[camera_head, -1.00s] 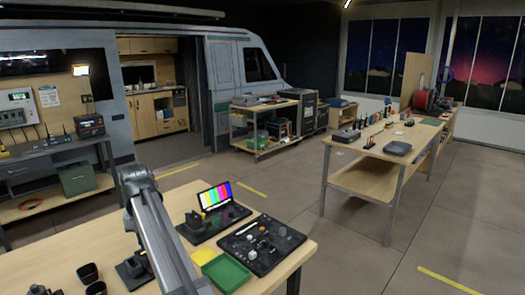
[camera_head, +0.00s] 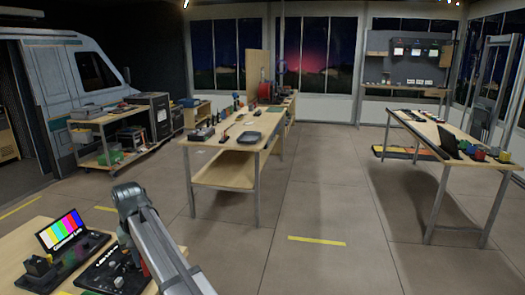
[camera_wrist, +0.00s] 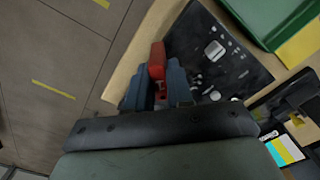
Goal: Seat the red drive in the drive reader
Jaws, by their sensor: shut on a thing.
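My gripper (camera_wrist: 157,84) is shut on the red drive (camera_wrist: 157,62) in the wrist view. The drive's red end sticks out beyond the blue-grey fingers; its lower part is hidden between them. A black panel (camera_wrist: 241,66) with small light parts lies below and beside the gripper near the table edge. In the head view my arm reaches over the near table, and a sliver of red shows beside it. I cannot tell which thing is the drive reader.
The near table (camera_head: 32,235) holds a colour-bar screen (camera_head: 62,229) and the black panel. A middle table (camera_head: 225,172) stands beyond open floor. A right table (camera_head: 420,127) carries a dark laptop-like device (camera_head: 448,141) and coloured blocks. The wrist view shows a green tray (camera_wrist: 262,30).

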